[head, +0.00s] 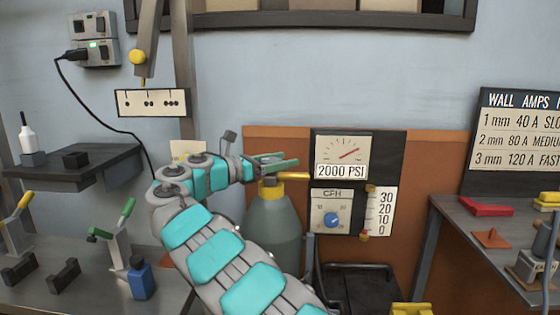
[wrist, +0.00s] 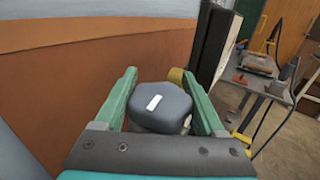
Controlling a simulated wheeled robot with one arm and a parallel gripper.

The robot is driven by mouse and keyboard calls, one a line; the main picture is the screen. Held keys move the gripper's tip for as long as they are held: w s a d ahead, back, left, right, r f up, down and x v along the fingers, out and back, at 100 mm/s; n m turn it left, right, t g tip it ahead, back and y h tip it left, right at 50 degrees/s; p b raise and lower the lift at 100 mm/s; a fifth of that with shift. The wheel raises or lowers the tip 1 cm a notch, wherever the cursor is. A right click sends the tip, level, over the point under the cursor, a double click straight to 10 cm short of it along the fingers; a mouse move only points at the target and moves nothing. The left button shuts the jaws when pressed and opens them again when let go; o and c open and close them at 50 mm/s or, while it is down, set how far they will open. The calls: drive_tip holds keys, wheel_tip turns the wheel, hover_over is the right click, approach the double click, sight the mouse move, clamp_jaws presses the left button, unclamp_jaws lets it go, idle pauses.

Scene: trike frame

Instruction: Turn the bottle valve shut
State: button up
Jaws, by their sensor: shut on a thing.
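The gas bottle (head: 273,228) is grey-green and stands upright against the orange-brown panel, partly behind my arm. A yellow fitting (head: 292,176) runs from its top towards the gauge panel. The bottle valve (wrist: 160,103) is a dark grey rounded knob with a white mark on top. My gripper (head: 278,162) is at the top of the bottle. In the wrist view its green fingers stand on either side of the knob, shut on it. The knob's lower part is hidden, and the head view does not show it clearly.
The pressure gauge (head: 342,150) above a "2000 PSI" label has a red needle pointing up and right. Below are a blue CFH dial (head: 332,220) and a 0–30 scale (head: 380,212). Benches with tools stand left and right (head: 475,230). Bare wall lies above the gripper.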

drive_tip(key=shift+s+d+m+g+h, duration=0.1)
drive_tip(key=shift+m+g+h, duration=0.3)
drive_tip(key=shift+g, duration=0.2)
drive_tip(key=shift+s+d+m+g+h, duration=0.1)
drive_tip(key=shift+m+g+h, duration=0.2)
drive_tip(key=shift+m+g, duration=0.25)
drive_tip(key=o, duration=1.3)
drive_tip(key=shift+o, duration=0.2)
drive_tip(key=shift+a, duration=0.15)
